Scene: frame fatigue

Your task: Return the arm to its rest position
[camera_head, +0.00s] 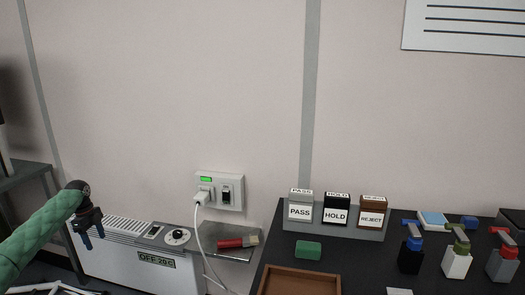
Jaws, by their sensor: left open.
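My left arm, in a green quilted sleeve, comes in from the lower left of the head view. Its dark gripper (89,232) is open and empty, with its fingers pointing down. It is in front of the left end of a white heater (120,262); I cannot tell whether it touches it. My right arm and gripper are not in view.
A wall socket (220,191) holds a white plug with a hanging cable. A red-handled tool (236,242) lies on a small shelf (236,254).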

